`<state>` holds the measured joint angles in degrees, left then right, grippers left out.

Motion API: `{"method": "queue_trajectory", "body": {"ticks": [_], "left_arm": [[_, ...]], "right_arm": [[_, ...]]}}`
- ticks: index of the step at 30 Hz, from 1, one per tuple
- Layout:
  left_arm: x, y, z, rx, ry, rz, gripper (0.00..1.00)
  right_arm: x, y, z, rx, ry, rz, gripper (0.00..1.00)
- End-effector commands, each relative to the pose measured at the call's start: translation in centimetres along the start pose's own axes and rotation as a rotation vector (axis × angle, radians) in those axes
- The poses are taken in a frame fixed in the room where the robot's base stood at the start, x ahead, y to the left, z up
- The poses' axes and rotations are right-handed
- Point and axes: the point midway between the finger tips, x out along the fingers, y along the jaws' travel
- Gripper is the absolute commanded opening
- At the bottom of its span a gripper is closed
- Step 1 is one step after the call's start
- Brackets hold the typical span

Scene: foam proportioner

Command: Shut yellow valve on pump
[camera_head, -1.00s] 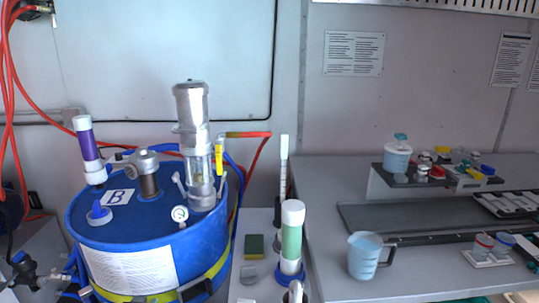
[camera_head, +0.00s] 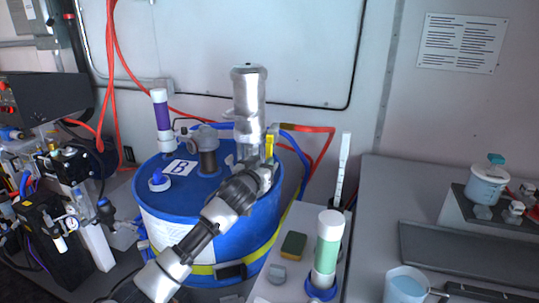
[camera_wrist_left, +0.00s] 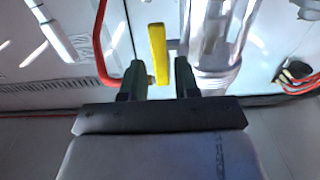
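The yellow valve handle (camera_head: 269,145) is on the right side of the silver pump (camera_head: 248,100), which stands on the blue drum (camera_head: 180,201). The handle points upright in the head view. My left arm reaches across the drum's front, and its gripper (camera_head: 266,163) is close to the pump beside the handle. In the left wrist view, the gripper (camera_wrist_left: 160,75) is open, with the yellow handle (camera_wrist_left: 157,52) between and just beyond its fingertips. I see a gap on both sides of the handle. The pump's lower part is partly hidden by my gripper in the head view. My right gripper is not in view.
A purple-banded tube (camera_head: 162,121) and a grey fitting (camera_head: 207,150) stand on the drum lid. Red hoses (camera_head: 322,142) run behind the pump. A green-banded tube (camera_head: 328,248) and a sponge (camera_head: 293,245) are on the grey surface at right. Dark equipment (camera_head: 60,225) stands at left.

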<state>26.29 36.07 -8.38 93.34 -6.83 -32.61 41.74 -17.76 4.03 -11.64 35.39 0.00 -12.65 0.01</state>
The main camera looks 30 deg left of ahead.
Motion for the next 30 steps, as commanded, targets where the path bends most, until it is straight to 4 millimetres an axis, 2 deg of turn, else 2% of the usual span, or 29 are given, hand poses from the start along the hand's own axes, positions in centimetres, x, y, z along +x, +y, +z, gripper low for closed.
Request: {"method": "queue_trajectory", "body": {"ticks": [3, 9, 21, 27, 30], "left_arm": [[1.9, 0.0, -0.2, -0.001, -0.001, -0.001, 0.31], [3.8, 0.0, 0.0, 0.0, -0.001, 0.0, 0.31], [4.3, 0.0, 0.1, 0.001, -0.001, 0.001, 0.31], [4.3, 0.0, 0.1, 0.0, -0.001, 0.001, 0.0], [4.3, 0.0, 0.1, 0.0, -0.001, 0.001, 0.0]], "right_arm": [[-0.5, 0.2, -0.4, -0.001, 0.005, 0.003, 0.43], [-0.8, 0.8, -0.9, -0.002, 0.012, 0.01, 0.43], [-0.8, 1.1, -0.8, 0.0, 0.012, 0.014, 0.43], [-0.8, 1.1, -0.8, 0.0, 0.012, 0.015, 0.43], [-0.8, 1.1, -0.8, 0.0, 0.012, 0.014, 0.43]]}}
